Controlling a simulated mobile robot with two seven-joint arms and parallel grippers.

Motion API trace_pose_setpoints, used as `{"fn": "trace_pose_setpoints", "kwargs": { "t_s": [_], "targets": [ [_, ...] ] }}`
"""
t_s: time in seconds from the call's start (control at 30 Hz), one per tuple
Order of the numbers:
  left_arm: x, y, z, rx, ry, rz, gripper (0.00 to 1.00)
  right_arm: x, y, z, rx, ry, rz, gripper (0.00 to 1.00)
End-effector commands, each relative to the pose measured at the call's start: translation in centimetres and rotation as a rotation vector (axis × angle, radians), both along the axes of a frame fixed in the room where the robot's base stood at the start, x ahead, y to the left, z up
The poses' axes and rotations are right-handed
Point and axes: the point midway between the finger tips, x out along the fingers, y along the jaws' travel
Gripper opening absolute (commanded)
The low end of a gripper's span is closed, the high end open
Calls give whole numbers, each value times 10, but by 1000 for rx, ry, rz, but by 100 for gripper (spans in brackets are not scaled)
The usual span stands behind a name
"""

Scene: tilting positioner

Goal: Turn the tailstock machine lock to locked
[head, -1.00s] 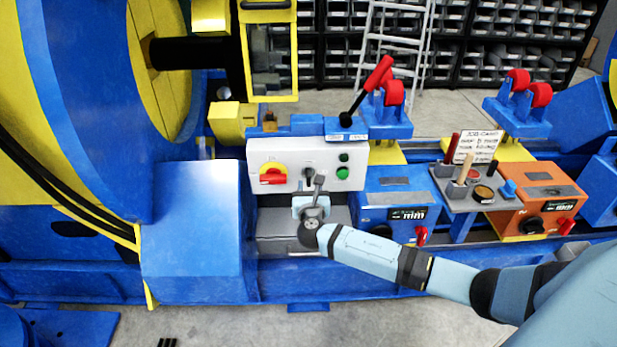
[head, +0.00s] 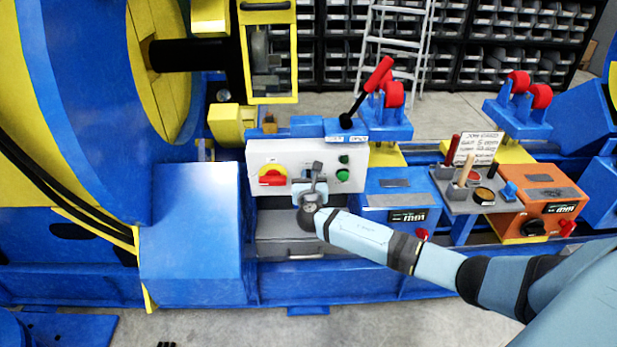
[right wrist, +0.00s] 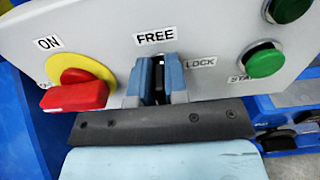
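The tailstock machine lock is a small dark switch (right wrist: 158,76) on a light grey panel (head: 263,153), between a FREE label above it and a LOCK label at its right. Its handle looks upright, towards FREE. My right gripper (right wrist: 157,82) is at the panel with one blue finger on each side of the switch. The fingers stand close together, and I cannot tell whether they press on it. In the head view my right gripper (head: 317,172) hides the switch. My left gripper is not in view.
A red handle on a yellow disc (right wrist: 75,90) is left of the switch, and green buttons (right wrist: 264,60) are right of it. A blue block (head: 190,215) stands left of the panel. A red-gripped lever (head: 378,75) rises behind it. A grey drawer (head: 290,246) is below.

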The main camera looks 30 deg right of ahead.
Motion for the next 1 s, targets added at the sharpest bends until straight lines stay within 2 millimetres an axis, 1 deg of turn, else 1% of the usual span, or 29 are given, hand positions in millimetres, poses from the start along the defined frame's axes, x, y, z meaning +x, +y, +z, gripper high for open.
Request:
{"fn": "trace_pose_setpoints", "kwargs": {
  "t_s": [0.27,0.47,0.8,1.0],
  "targets": [
    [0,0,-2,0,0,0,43,-1,0,-1,30,-17,0,0],
    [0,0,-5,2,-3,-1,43,-2,-2,-3,120,-71,0,0],
    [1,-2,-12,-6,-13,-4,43,-4,-5,-6,378,-231,-1,0],
    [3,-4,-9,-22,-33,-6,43,-6,-8,-8,542,-330,-1,0]
  ]
}}
